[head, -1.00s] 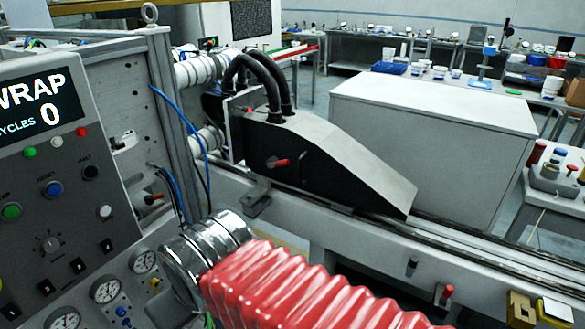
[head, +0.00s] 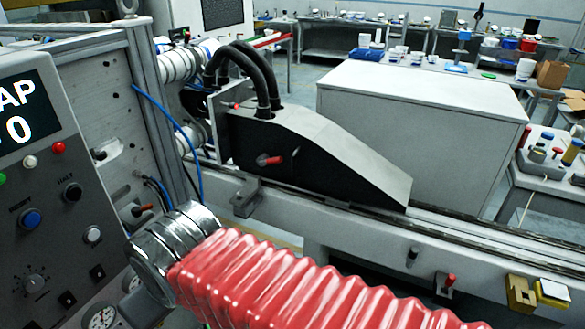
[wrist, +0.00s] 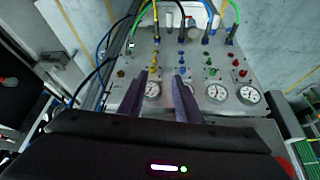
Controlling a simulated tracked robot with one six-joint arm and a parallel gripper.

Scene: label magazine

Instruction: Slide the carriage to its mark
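The carriage (head: 310,155) is a black wedge-shaped housing with a sloping grey top, on the rail in the head view. It has a red-tipped lever (head: 270,160) on its near side and two thick black hoses at its left end. I cannot make out a clear mark for it. In the wrist view my gripper (wrist: 161,80) shows two dark purple fingers with a gap between them, nothing held. It points at a panel of gauges and fittings (wrist: 185,85), and the carriage is not recognisable there. My gripper itself does not show in the head view.
The rail (head: 480,232) runs bare to the right of the carriage. A yellow block (head: 520,293) and small knobs sit on its front. A grey control panel (head: 50,200) stands at left with a blue cable beside it. A large white cabinet (head: 420,120) stands behind.

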